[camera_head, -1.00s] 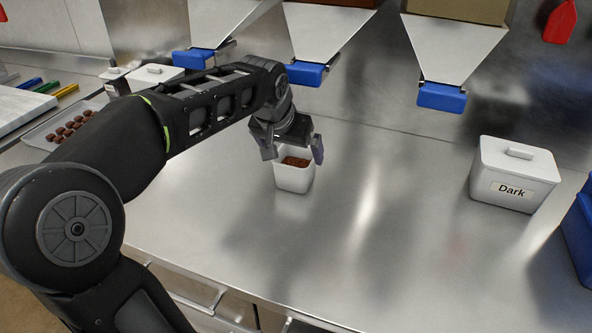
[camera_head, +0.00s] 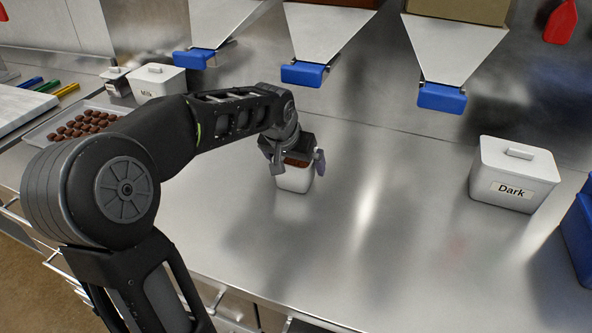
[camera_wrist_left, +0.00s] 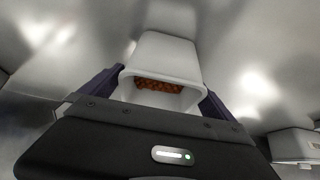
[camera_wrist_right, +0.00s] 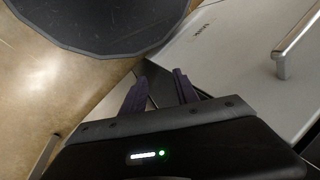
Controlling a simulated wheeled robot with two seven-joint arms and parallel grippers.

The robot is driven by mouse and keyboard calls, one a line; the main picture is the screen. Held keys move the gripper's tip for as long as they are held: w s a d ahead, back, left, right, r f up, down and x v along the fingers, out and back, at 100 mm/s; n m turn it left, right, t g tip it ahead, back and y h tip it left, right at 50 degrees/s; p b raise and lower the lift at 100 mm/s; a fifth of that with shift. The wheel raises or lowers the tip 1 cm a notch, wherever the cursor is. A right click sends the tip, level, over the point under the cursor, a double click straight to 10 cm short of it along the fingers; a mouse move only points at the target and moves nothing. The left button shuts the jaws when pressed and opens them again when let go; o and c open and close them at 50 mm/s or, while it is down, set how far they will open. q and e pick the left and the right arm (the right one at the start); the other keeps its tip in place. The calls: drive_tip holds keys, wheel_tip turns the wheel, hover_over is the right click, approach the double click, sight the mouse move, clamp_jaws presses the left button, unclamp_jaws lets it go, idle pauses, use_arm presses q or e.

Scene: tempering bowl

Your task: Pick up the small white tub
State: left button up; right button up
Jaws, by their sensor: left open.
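The small white tub (camera_head: 293,182) stands upright on the steel counter, with brown pieces inside. My left gripper (camera_head: 298,166) is open above and around its upper part, one finger at each side. In the left wrist view the tub (camera_wrist_left: 170,52) lies between the two dark fingers (camera_wrist_left: 160,92), its open mouth towards the gripper. I cannot tell whether the fingers touch its walls. The gripper hides part of its rim in the head view. My right gripper (camera_wrist_right: 159,88) shows only in its own wrist view, fingers apart and empty, low beside drawer fronts.
A lidded white "Dark" container (camera_head: 514,175) stands at the right, near a blue bin (camera_head: 580,232). Blue-ended chutes (camera_head: 303,74) hang over the counter's back. A "Milk" container (camera_head: 157,82) and a tray of chocolates (camera_head: 52,145) are at the left.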

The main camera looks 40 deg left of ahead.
idle(0.5)
use_arm(q)
drive_tip(key=c, duration=1.8)
drive_tip(key=shift+c, duration=0.2)
drive_tip(key=shift+r, duration=0.15)
drive_tip(key=shift+r, duration=0.4)
wheel_tip(320, 180, up, 3)
drive_tip(key=shift+f, duration=0.1)
drive_tip(key=s+d+b, duration=0.1)
drive_tip(key=s, duration=0.4)
drive_tip(key=s+d+b, duration=0.1)
drive_tip(key=s+d, duration=0.1)
drive_tip(key=s, duration=0.4)
drive_tip(key=s+d+b, duration=0.1)
drive_tip(key=s+d, duration=0.1)
drive_tip(key=s, duration=0.4)
drive_tip(key=shift+s+d+f, duration=0.1)
drive_tip(key=shift+d+f, duration=0.05)
drive_tip(key=shift+d, duration=0.05)
